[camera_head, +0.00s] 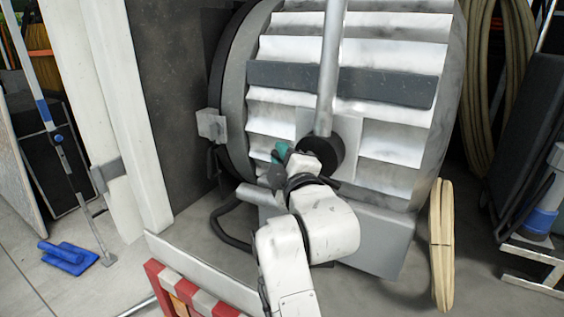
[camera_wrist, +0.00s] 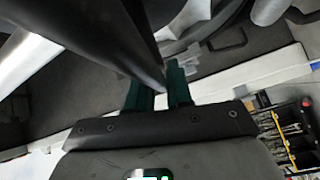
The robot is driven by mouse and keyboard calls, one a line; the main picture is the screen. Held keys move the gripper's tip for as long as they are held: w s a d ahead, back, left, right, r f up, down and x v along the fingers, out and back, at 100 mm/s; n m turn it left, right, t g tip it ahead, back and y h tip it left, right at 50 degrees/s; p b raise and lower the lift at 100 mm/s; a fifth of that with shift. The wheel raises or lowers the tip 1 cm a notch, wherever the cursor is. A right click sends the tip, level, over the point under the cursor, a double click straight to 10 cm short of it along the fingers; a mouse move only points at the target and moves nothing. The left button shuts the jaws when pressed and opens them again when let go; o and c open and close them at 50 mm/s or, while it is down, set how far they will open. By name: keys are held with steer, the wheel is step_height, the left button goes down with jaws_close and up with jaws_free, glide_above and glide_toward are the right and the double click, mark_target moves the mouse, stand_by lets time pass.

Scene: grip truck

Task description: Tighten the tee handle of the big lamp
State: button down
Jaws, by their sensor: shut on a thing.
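The big lamp (camera_head: 345,108) is a large round drum with a ribbed silver back, standing at the centre of the head view. A silver pole (camera_head: 330,70) runs down to a black round hub (camera_head: 330,150) on it. My gripper (camera_head: 280,152) is at the hub's left side, its teal fingertips pointing up and left. In the wrist view, my gripper (camera_wrist: 160,90) has its teal fingers close around the end of a dark bar, which I take as the tee handle (camera_wrist: 135,45). In the head view my gripper and wrist hide the handle.
A red and white striped barrier (camera_head: 200,300) and a pale board edge (camera_head: 200,272) lie low in front. A white post (camera_head: 130,110) stands left, a coiled tan hose (camera_head: 441,245) right. A blue object (camera_head: 68,257) rests on the floor at far left.

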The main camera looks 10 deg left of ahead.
steer(key=shift+r+m+b, duration=0.2)
steer(key=shift+m+b, duration=0.1)
steer(key=shift+b, duration=0.1)
steer(key=c, duration=1.1)
jaws_free()
steer(key=shift+c, duration=0.2)
steer(key=b+v, duration=0.2)
steer(key=v, duration=0.9)
steer(key=shift+f, duration=0.25)
steer(key=shift+w, duration=0.1)
